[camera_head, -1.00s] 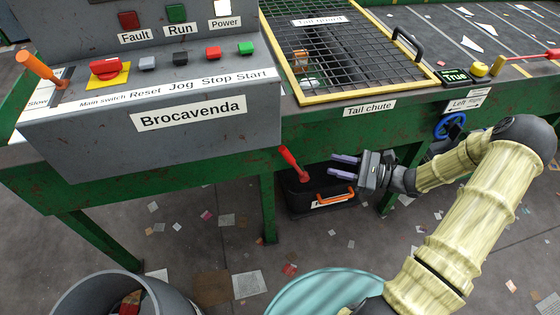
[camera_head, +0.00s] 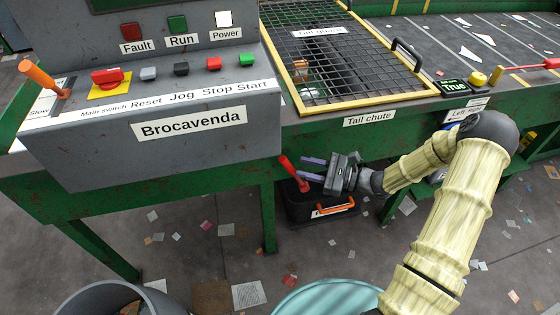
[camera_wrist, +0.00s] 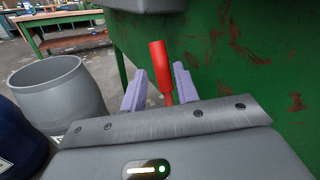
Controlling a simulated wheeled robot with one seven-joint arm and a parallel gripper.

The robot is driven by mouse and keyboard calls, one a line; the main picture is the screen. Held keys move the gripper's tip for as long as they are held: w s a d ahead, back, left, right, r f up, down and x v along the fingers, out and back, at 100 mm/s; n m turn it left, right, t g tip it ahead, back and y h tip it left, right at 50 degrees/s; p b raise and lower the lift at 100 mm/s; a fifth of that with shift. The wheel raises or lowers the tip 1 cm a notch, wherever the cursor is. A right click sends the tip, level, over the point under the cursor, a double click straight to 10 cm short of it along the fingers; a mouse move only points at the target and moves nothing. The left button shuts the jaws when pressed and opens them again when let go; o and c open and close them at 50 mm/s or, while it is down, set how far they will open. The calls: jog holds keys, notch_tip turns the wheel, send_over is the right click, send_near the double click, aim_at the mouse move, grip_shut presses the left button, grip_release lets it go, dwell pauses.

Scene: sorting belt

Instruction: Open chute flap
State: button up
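A red lever handle (camera_head: 289,166) sticks up at a tilt below the belt frame, left of the "Tail chute" label (camera_head: 369,119). My gripper (camera_head: 302,168) is just right of it, its two purple fingers pointing left and spread apart. In the wrist view the handle (camera_wrist: 160,68) stands ahead in line with the gap between the fingers of my gripper (camera_wrist: 158,72); nothing is clamped. I cannot make out the flap itself.
A black bin (camera_head: 322,208) with an orange handle stands under the chute. The green frame (camera_head: 215,185) is close beside the gripper. A grey barrel (camera_wrist: 58,90) and a control console (camera_head: 160,135) are to the left. Paper scraps litter the floor.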

aim_at(280, 161)
jog(key=x, duration=0.8)
jog(key=shift+a, duration=0.25)
jog(key=shift+w, duration=0.1)
grip_shut()
